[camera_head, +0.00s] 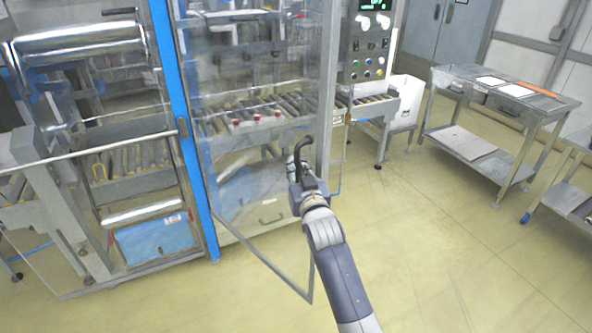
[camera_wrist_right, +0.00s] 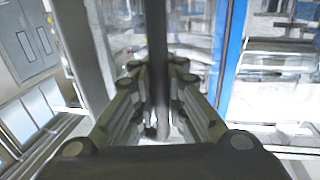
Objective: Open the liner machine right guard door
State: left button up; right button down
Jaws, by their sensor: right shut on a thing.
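The right guard door (camera_head: 240,180) of the liner machine is a clear panel in a thin metal frame. It stands partly swung out, its lower corner reaching out over the floor. A dark curved handle (camera_head: 303,146) is on the door's free side. My right gripper (camera_head: 297,168) is at this handle, and my arm reaches up to it from the bottom of the head view. In the right wrist view the fingers (camera_wrist_right: 160,100) are closed around the dark upright handle bar (camera_wrist_right: 157,45). My left gripper is in neither view.
A blue post (camera_head: 183,120) stands at the door's left side. A control panel (camera_head: 368,45) and a roller conveyor (camera_head: 370,98) are behind the door to the right. A steel table (camera_head: 470,85) stands further right. The floor (camera_head: 420,250) right of my arm is clear.

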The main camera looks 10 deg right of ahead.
jog(key=shift+d+f, duration=0.4)
jog(key=shift+f, duration=0.1)
jog(key=c, duration=1.8)
grip_release()
jog(key=shift+r, duration=0.1)
jog(key=shift+o, duration=0.8)
jog(key=shift+s+d+r, duration=0.2)
jog(key=shift+s+r, duration=0.1)
jog(key=shift+w+a, duration=0.1)
jog(key=shift+a, duration=0.15)
jog(key=shift+s, duration=0.25)
jog(key=s+d, duration=0.1)
jog(key=s, duration=1)
jog(key=shift+s+d, duration=0.25)
jog(key=shift+s, duration=0.05)
